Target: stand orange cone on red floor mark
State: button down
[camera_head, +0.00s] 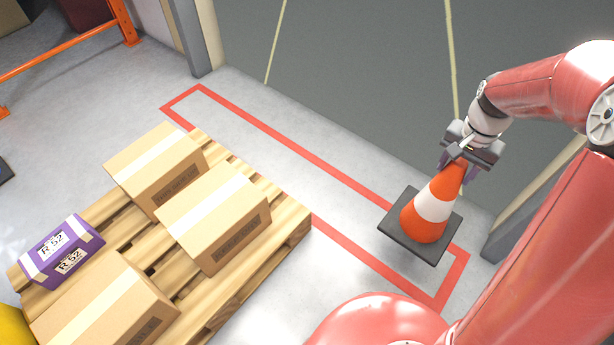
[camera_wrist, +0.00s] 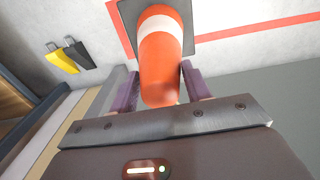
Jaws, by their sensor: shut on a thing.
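The orange cone (camera_head: 427,213) with a white band and a dark square base stands about upright at the right end of the red floor mark (camera_head: 309,154), a long outlined rectangle. My gripper (camera_head: 464,165) is shut on the cone's top from above. In the head view the base overlaps the mark's far line; I cannot tell whether it touches the floor. In the wrist view the cone (camera_wrist: 160,65) sits between my fingers (camera_wrist: 158,88), its base near a corner of the red mark (camera_wrist: 121,30).
A wooden pallet (camera_head: 290,235) with several cardboard boxes (camera_head: 212,215) and a purple box (camera_head: 62,250) covers part of the mark at left. A door post (camera_head: 527,210) stands right of the cone. A yellow and black object (camera_wrist: 68,57) shows in the wrist view.

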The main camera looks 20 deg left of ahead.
aim_at(428, 216)
jog(key=shift+s, duration=0.5)
notch_tip(428, 216, down, 20)
jog(key=b, duration=0.3)
jog(key=shift+d+b, duration=0.1)
jog(key=shift+b, duration=0.25)
jog(key=shift+f, duration=0.15)
jog(key=c, duration=0.7)
grip_release()
jog(key=shift+o, duration=0.2)
